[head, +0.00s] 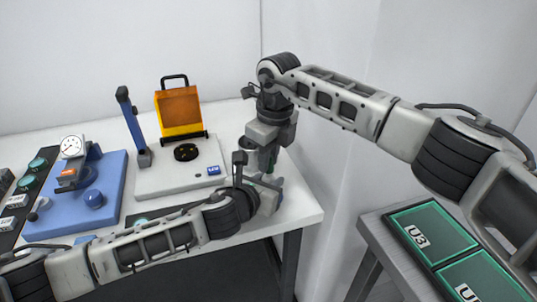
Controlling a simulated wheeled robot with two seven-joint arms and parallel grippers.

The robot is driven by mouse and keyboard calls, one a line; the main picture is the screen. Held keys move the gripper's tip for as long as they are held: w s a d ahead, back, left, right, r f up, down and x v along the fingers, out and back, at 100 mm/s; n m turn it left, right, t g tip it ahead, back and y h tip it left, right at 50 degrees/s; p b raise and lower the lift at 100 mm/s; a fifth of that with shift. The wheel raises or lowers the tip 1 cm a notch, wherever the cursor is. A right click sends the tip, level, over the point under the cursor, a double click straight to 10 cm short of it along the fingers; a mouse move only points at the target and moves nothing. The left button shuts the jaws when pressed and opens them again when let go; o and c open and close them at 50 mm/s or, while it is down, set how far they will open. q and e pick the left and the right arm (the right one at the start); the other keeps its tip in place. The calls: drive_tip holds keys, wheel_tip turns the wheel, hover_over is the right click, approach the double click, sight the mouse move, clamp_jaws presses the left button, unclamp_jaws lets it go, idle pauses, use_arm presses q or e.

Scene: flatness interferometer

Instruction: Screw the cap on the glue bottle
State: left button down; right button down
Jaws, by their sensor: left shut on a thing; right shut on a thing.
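My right gripper (264,150) points down over the right end of the white table, coming from above. My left gripper (266,180) is just below it, reaching in from the left. The two grippers are close together, one above the other. Both are shut, the right at the upper position where the cap would sit and the left lower, around the bottle's place. The glue bottle and the cap are mostly hidden by the grippers, so I cannot tell how the cap sits on the bottle.
The white table (298,209) ends just right of the grippers. Left of them stand a pale instrument base (160,182) with an orange-windowed yellow shield (180,108) and a blue post (132,122), then a blue gauge stand (110,180). A grey side table holds green U-labelled panels (430,230).

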drive_tip(key=m, duration=0.6)
drive_tip(key=shift+t+h, duration=0.3)
drive_tip(key=shift+h, duration=0.1)
drive_tip(key=m, duration=0.5)
drive_tip(key=m+h, duration=0.1)
drive_tip(key=m, duration=0.9)
drive_tip(key=shift+m+h, duration=0.3)
drive_tip(key=shift+m, duration=0.1)
drive_tip(key=m+g, duration=0.1)
drive_tip(key=m, duration=0.7)
drive_tip(key=shift+m+g, duration=0.3)
drive_tip(key=shift+m, duration=0.1)
drive_tip(key=m, duration=0.5)
drive_tip(key=shift+g, duration=0.3)
drive_tip(key=c, duration=1.3)
unclamp_jaws()
